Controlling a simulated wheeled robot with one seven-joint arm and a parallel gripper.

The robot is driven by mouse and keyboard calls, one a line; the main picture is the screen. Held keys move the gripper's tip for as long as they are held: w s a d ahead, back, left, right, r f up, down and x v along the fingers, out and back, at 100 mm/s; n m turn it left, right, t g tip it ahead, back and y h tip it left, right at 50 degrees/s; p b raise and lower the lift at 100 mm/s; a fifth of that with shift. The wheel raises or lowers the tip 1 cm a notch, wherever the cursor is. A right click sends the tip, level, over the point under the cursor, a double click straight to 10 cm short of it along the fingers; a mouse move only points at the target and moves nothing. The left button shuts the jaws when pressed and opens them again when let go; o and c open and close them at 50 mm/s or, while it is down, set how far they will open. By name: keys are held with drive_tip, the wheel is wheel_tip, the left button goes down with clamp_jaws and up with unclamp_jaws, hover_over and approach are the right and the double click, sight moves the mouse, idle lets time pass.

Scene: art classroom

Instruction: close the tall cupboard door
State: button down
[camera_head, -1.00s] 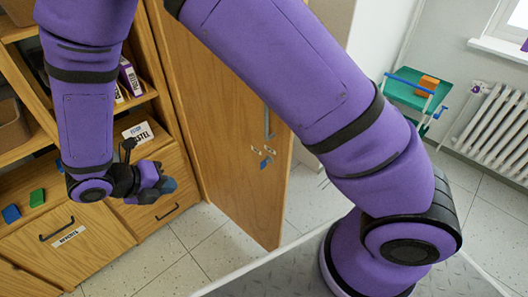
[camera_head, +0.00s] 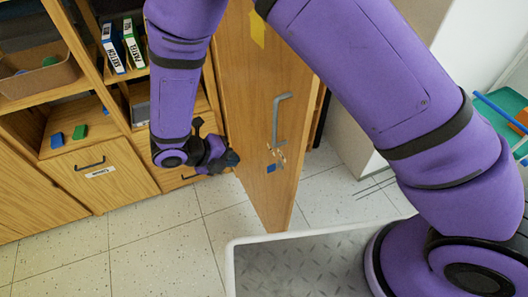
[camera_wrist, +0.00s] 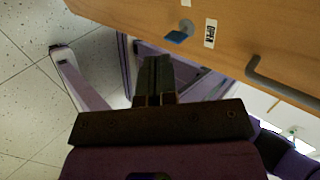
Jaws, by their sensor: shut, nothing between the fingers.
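The tall cupboard door (camera_head: 247,95) is wooden and stands open, jutting out from the cabinet row toward me. Its outer face shows a grey bar handle (camera_head: 280,118) and, below it, a lock with a key and blue tag (camera_head: 272,168). My gripper (camera_head: 232,160) is shut and empty, left of the door's face and below handle height. In the wrist view the closed fingers (camera_wrist: 154,72) point toward the lower part of the picture's door panel (camera_wrist: 225,52), with the handle (camera_wrist: 285,85) to their right. Whether the fingers touch the door cannot be told.
Wooden shelves with binders (camera_head: 122,47) and low cabinets (camera_head: 100,172) stand at left. My grey ridged base deck (camera_head: 300,268) lies close below the door. A green table (camera_head: 500,110) is at far right. Tiled floor (camera_head: 150,250) is clear at lower left.

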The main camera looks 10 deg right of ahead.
sight(275, 159)
drive_tip(key=shift+w+d+r+x, duration=0.1)
drive_tip(key=shift+d+r+x, duration=0.25)
drive_tip(key=shift+x, duration=1.75)
drive_tip(key=shift+w+d+r+x, duration=0.1)
drive_tip(key=shift+d+r+x, duration=0.2)
drive_tip(key=shift+x, duration=1.75)
drive_tip(key=shift+w+d+r+x, duration=0.1)
drive_tip(key=shift+d+r+x, duration=0.25)
drive_tip(key=shift+x, duration=1.75)
